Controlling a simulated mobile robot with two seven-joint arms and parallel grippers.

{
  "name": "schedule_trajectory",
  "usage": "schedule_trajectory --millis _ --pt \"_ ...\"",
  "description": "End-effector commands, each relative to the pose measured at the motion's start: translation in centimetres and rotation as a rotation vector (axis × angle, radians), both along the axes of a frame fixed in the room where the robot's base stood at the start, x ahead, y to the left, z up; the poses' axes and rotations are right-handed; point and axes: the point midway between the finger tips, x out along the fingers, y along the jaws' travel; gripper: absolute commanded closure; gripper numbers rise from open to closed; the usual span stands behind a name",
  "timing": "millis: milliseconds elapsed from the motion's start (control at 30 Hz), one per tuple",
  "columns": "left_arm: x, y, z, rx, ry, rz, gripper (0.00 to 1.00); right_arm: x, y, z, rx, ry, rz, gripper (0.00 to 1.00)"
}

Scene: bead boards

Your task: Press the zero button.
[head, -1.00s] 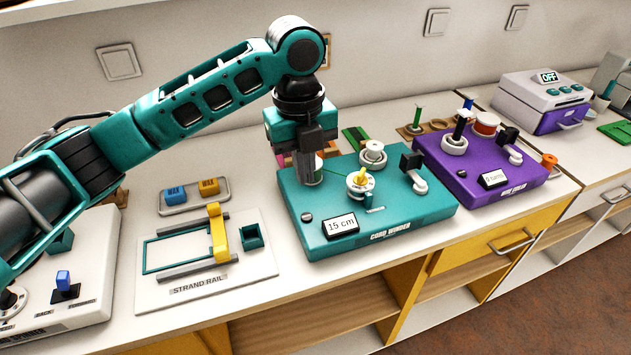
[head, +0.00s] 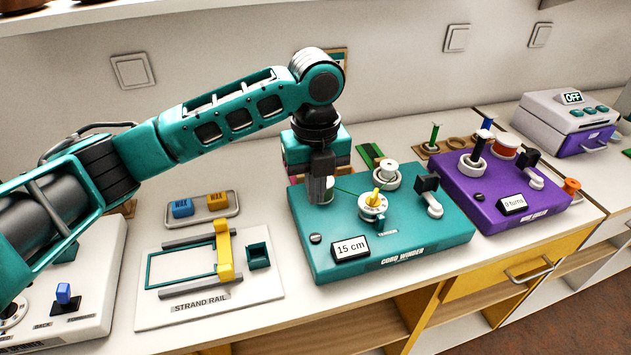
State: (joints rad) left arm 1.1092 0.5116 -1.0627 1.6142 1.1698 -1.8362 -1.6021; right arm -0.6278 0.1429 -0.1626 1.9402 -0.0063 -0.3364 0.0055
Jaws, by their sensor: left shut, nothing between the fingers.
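The teal cord winder (head: 430,243) stands on the counter, with a display (head: 350,247) reading "15 cm". A small round grey button (head: 315,239) sits left of the display; I cannot read a zero mark on it. A dial with a yellow pointer (head: 377,198) and a white spool (head: 386,176) are on its top. My left gripper (head: 320,201) is shut and empty, pointing down over the winder's back left part, behind the grey button and apart from it. It partly hides a white part with green cord. My right gripper is not in view.
The strand rail board (head: 190,320) lies left of the teal winder. Wax blocks (head: 182,208) sit behind it. The counter's front strip is clear.

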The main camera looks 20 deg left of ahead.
Motion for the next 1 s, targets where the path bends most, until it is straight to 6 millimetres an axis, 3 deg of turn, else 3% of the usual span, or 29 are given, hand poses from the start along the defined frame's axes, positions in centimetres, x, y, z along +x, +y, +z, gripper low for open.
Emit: schedule_trajectory --millis 200,433,600,1000 --pt "-0.1 0.0 -5.0 0.0 0.004 0.001 1.0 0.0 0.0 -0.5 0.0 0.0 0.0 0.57" --pt "-0.1 0.1 -8.6 0.002 0.001 0.0 1.0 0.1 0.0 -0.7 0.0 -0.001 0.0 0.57" --pt "0.0 0.0 -9.7 0.001 -0.001 -0.001 1.0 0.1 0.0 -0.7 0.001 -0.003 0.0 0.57" --pt "0.0 0.0 -9.9 0.001 -0.001 0.0 1.0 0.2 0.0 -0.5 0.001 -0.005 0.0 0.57"
